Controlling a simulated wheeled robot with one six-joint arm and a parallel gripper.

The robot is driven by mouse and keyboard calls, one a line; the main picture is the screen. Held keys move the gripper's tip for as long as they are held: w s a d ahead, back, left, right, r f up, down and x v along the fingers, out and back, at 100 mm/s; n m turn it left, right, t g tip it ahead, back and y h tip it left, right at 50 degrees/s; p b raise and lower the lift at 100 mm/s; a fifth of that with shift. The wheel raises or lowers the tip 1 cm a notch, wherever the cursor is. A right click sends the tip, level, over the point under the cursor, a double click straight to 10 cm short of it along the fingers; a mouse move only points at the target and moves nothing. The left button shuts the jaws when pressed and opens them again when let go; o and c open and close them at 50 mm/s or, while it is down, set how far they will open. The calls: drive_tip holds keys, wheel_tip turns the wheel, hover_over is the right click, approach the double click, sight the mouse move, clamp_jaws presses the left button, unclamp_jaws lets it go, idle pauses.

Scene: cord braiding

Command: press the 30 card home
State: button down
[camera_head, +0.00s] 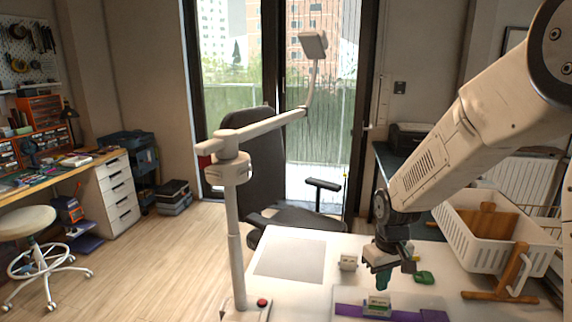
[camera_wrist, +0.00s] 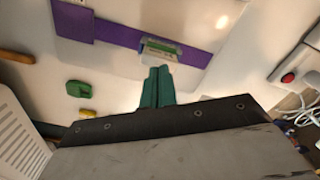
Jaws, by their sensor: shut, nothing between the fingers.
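A small pale block with a green top (camera_head: 377,305) sits on the purple strip (camera_head: 348,311) at the front of the table. In the wrist view the same block (camera_wrist: 161,51) lies across the purple strip (camera_wrist: 118,34). A green edge and a pale edge show in it. No number is legible, so I cannot tell which part is the 30 card. My gripper (camera_head: 382,281) has green fingers and hangs just above and behind the block. In the wrist view its fingertips (camera_wrist: 157,72) are together and empty, close to the block; whether they touch it is unclear.
A white basket (camera_head: 480,234) and a wooden stand (camera_head: 507,280) are at the right. A lamp post (camera_head: 234,240) with a red button (camera_head: 262,302) stands left.

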wheel_tip(320, 180, up, 6)
drive_tip(key=shift+r, duration=0.2)
idle(0.5)
drive_tip(key=s+d+r+m, duration=0.1)
drive_tip(key=s+r, duration=0.3)
drive_tip(key=s, duration=0.5)
drive_tip(key=s+d+r+m+t, duration=0.1)
drive_tip(key=s+r, duration=0.3)
drive_tip(key=s, duration=0.5)
drive_tip(key=s+d+r+m, duration=0.1)
drive_tip(key=s+r, duration=0.3)
drive_tip(key=s, duration=0.6)
drive_tip(key=shift+r+m, duration=0.15)
drive_tip(key=shift+m, duration=0.25)
